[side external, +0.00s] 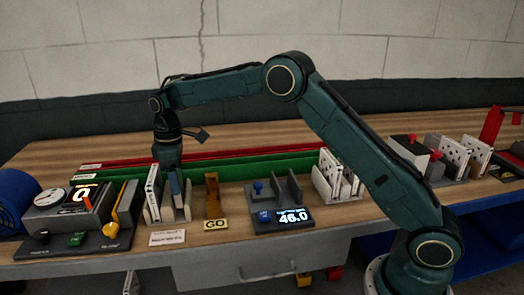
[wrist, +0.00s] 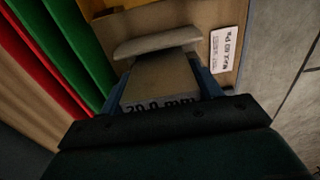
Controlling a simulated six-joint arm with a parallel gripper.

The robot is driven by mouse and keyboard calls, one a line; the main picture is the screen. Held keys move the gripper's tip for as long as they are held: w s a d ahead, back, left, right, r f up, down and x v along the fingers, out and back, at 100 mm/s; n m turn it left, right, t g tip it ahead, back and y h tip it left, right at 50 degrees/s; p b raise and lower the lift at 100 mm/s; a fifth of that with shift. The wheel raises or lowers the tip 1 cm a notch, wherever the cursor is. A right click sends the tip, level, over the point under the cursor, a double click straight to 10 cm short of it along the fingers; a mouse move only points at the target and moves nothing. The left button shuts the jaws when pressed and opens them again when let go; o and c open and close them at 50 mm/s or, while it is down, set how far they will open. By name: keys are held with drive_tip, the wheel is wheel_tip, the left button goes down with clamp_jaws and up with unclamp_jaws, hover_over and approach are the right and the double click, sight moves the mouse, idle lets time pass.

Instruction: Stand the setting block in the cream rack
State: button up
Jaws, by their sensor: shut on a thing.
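The setting block (wrist: 160,82) is a grey-tan block marked "20.0 mm" in the wrist view. My gripper (wrist: 163,88) is shut on it, with a blue finger on each side. The side view shows my gripper (side external: 174,182) pointing down into the cream rack (side external: 186,204), between its upright walls; the block is mostly hidden there. A pale rack part (wrist: 156,42) shows just beyond the block in the wrist view. I cannot tell whether the block touches the rack floor.
Green (side external: 225,160) and red rails run behind the rack. A gauge unit with a yellow lever (side external: 122,208) stands left. A white card (side external: 167,238) lies in front.

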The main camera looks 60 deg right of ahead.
drive_tip(key=shift+f, duration=0.95)
idle(0.6)
drive_tip(key=o, duration=1.5)
wheel_tip(320, 180, up, 13)
drive_tip(key=shift+r, duration=0.4)
drive_tip(key=shift+r, duration=0.15)
